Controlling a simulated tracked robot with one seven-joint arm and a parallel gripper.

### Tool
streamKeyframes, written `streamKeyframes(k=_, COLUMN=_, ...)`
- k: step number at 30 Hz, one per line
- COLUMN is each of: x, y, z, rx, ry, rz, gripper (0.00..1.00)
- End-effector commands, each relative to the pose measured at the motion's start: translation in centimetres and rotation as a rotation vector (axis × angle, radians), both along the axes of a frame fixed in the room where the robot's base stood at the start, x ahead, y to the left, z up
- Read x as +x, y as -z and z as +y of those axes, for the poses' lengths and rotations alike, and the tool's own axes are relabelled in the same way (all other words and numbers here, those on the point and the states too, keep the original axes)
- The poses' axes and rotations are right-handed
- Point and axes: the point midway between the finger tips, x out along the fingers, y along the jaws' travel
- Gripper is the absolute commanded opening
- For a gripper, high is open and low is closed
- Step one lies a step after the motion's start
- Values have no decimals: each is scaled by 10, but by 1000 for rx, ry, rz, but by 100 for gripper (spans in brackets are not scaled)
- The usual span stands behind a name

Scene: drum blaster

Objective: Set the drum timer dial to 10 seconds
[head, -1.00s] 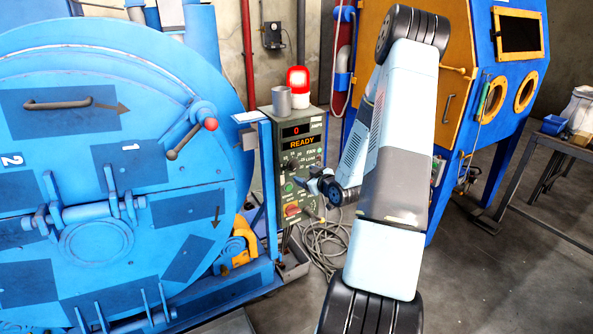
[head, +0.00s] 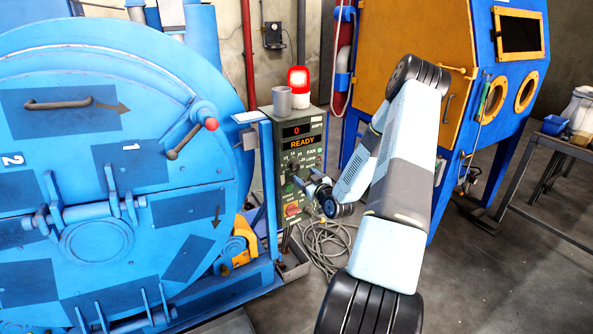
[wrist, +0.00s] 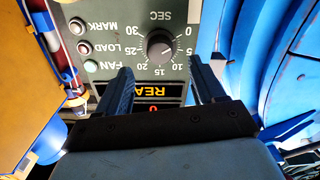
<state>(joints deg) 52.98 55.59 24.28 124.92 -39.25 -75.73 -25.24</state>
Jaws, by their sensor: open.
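The timer dial (wrist: 160,46) is a round dark knob on the grey-green control panel (wrist: 108,12). In the wrist view it appears upside down, with a SEC scale from 0 to 30 around it. I cannot read surely which number its pointer faces. My gripper (wrist: 161,66) is open and empty. Its two dark fingers are on either side of the dial's lower part in the picture, apart from the knob. In the head view my gripper (head: 302,183) is at the front of the control box (head: 313,139), whose display (head: 298,143) reads 0 and READY.
The blue drum machine (head: 110,150) stands close left of the box. A lit red beacon (head: 298,80) and a grey mug (head: 282,99) are on top. FAN, LOAD and MARK lights or buttons (wrist: 84,48) are beside the dial. A cable coil (head: 325,245) lies on the floor below.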

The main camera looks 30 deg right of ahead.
Motion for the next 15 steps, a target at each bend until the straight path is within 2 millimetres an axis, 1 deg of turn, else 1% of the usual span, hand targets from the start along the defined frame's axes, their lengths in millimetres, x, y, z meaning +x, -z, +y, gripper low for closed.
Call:
streamKeyframes(k=1, x=10, y=0, z=0, rx=0, ry=0, rz=-1, gripper=68)
streamKeyframes(k=6, x=38, y=0, z=1, rx=-1, ry=0, rz=-2, gripper=68)
streamKeyframes(k=9, x=51, y=0, z=2, rx=0, ry=0, rz=0, gripper=68)
streamKeyframes(k=15, x=66, y=0, z=2, rx=0, ry=1, rz=1, gripper=68)
